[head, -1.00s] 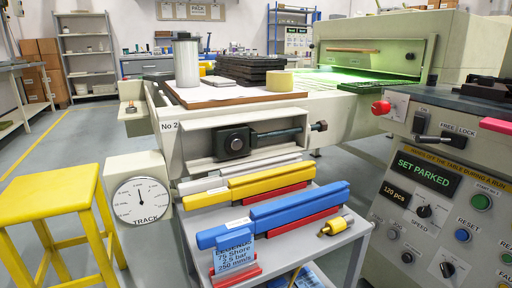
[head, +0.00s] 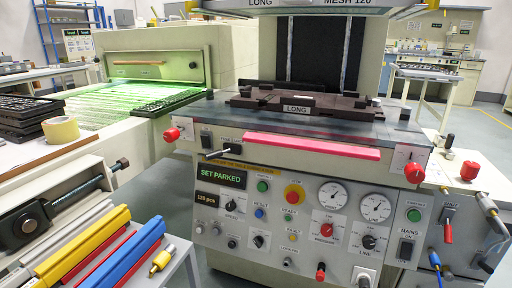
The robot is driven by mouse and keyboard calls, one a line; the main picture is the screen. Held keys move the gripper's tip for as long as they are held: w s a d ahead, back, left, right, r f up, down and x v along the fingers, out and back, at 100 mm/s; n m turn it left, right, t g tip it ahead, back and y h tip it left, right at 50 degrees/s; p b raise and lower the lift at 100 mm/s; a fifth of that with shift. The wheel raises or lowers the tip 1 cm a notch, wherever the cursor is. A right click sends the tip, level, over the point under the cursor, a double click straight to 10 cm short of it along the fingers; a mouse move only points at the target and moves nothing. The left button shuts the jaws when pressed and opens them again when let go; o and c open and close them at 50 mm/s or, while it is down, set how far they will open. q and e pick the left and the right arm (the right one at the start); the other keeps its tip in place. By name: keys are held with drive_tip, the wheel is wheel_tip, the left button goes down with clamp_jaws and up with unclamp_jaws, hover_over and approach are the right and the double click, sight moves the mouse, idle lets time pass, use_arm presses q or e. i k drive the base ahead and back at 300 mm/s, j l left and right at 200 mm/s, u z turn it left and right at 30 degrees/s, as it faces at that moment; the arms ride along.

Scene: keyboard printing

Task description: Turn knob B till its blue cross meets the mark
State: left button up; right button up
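Several red knobs show on the printing machine, and I cannot read which one is B. One red knob (head: 171,134) is at the left front corner of the table. Another red knob (head: 414,172) is at the right front corner, below a small white plate (head: 408,156) with fine marks. A third red knob (head: 469,170) sits further right on a side shelf. The blue cross and its mark are too small to make out. Neither of my grippers is in view.
The control panel (head: 280,215) below the table has buttons, dials and two gauges; its display reads SET PARKED (head: 220,176). A pink bar (head: 310,146) runs along the table's front edge. Blue (head: 125,255) and yellow (head: 82,247) squeegees lie lower left. Grey floor shows behind them.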

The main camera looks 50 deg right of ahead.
sight(414, 174)
drive_tip(key=z, duration=1.6)
